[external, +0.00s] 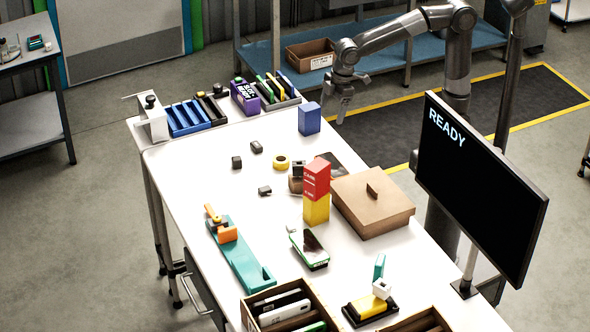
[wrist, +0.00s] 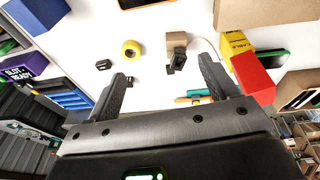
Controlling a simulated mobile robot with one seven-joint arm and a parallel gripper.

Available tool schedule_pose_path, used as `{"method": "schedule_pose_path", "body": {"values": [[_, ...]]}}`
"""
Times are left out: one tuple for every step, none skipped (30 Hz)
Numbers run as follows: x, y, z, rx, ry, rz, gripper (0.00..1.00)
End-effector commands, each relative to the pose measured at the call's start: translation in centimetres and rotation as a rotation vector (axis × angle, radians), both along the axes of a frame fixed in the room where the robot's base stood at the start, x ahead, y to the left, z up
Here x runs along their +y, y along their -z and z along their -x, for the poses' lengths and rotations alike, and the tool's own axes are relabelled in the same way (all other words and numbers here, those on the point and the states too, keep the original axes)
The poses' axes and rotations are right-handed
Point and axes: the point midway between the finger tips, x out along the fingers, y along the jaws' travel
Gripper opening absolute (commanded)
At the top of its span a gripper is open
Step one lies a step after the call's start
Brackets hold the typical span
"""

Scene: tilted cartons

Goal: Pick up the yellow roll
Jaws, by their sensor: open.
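The yellow roll (external: 281,162) lies on the white table near its middle, between small black blocks and a brown box-like item. It also shows in the wrist view (wrist: 131,49), above and between my fingers in the picture, with a dark centre. My gripper (external: 338,104) is raised off the table's far side, near the blue box (external: 309,118). In the wrist view my gripper (wrist: 160,85) has its two fingers spread wide with nothing between them. The roll is apart from the fingers and unobstructed in both views.
Small black blocks (external: 256,147) lie near the roll. A red box (external: 316,178) sits on a yellow box (external: 316,209), beside a brown lidded carton (external: 372,201). A monitor (external: 478,185) stands at the right. White table (external: 190,165) shows bare left of the roll.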

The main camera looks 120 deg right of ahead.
Motion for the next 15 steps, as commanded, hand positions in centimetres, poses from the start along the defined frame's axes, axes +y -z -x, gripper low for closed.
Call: {"method": "schedule_pose_path", "body": {"values": [[-1.0, 0.9, -1.5, 0.024, -0.001, -0.001, 0.79], [-1.5, 1.3, -2.3, 0.035, -0.004, -0.002, 0.79], [-2.2, 1.9, -3.3, 0.05, -0.007, -0.003, 0.79], [-2.7, 2.4, -4.0, 0.06, -0.009, -0.004, 0.79], [-3.3, 2.9, -4.8, 0.071, -0.012, -0.005, 0.79], [-4.0, 3.7, -5.7, 0.087, -0.016, -0.006, 0.79], [-4.6, 4.2, -6.4, 0.098, -0.019, -0.008, 0.79], [-5.1, 4.8, -7.1, 0.108, -0.021, -0.01, 0.79], [-5.9, 5.7, -8.0, 0.123, -0.025, -0.013, 0.79], [-6.4, 6.3, -8.6, 0.133, -0.028, -0.015, 0.79], [-7.0, 7.0, -9.2, 0.142, -0.03, -0.017, 0.79], [-7.8, 7.8, -9.9, 0.155, -0.033, -0.02, 0.79], [-8.2, 8.4, -10.4, 0.164, -0.037, -0.023, 0.79], [-8.7, 9.0, -10.8, 0.171, -0.039, -0.025, 0.79], [-9.3, 9.8, -11.3, 0.182, -0.042, -0.027, 0.79]]}}
